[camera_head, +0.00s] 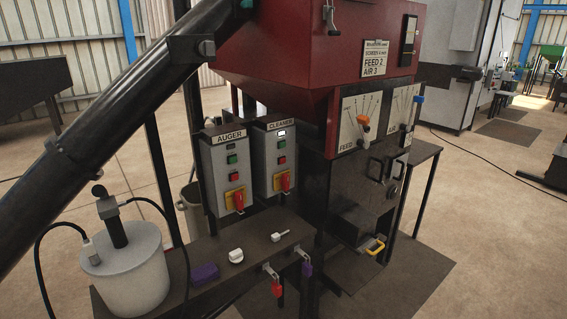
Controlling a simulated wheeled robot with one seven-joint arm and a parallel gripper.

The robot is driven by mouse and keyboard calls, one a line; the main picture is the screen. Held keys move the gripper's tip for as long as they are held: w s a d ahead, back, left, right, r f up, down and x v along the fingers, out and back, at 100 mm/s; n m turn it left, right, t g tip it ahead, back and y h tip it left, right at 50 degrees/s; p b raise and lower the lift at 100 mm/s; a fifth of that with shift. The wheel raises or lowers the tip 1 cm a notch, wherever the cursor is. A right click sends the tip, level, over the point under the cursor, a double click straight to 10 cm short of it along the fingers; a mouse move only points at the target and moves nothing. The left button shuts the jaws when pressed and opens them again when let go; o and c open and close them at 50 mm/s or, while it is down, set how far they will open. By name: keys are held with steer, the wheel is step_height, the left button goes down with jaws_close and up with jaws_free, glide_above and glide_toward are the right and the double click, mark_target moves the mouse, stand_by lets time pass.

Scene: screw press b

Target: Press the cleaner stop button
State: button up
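The cleaner control box (264,164) is a grey box labelled CLEANER, standing upright near the middle of the picture. Its red button (282,161) sits below a green button (281,146), and a small lit window (282,134) is above them. Below the buttons is a red rotary handle (285,182) on a yellow plate. The wording beside the buttons is too small to read. Nothing covers the front of this box. My gripper is not in view.
A similar AUGER box (215,174) stands just left. Below is a dark shelf (215,268) with small items, padlocks and a white pail (125,275). A thick black tube (110,107) slants across the left. The red machine (300,50) rises behind and right.

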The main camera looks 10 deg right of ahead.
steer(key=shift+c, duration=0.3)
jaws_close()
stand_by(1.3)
